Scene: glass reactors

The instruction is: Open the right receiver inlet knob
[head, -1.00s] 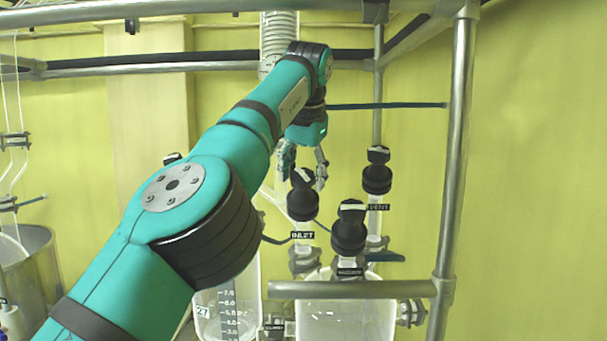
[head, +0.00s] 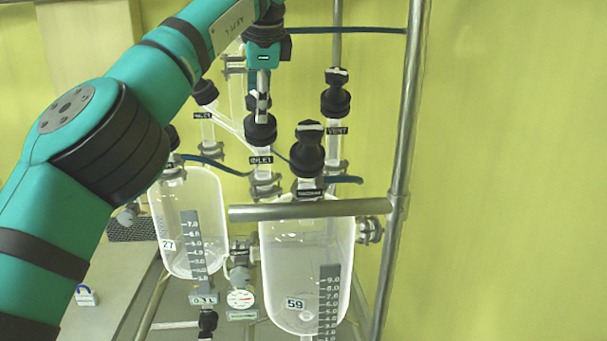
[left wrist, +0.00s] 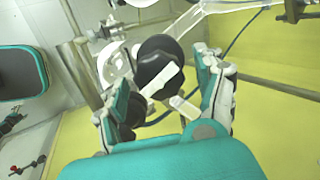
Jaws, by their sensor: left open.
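The right receiver's inlet knob (head: 261,130) is a black cap with a white-marked handle, above the "INLET" label (head: 261,160). My left gripper (head: 263,100) points down right over it, its fingers seen edge-on and overlapping the knob's top in the head view. In the left wrist view the black knob (left wrist: 158,62) with its pale handle bar shows between the spread fingers of my left gripper (left wrist: 155,75). The gripper is open; I cannot tell whether a finger touches the knob. The right receiver (head: 290,250) is a clear glass vessel marked 59. My right gripper is out of view.
The black vacuum knob (head: 308,150) stands close in front, to the right. The vent knob (head: 335,95) is behind right. Another inlet knob (head: 205,92) is at left, over the receiver (head: 180,235) marked 27. A metal rail (head: 310,210) crosses in front.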

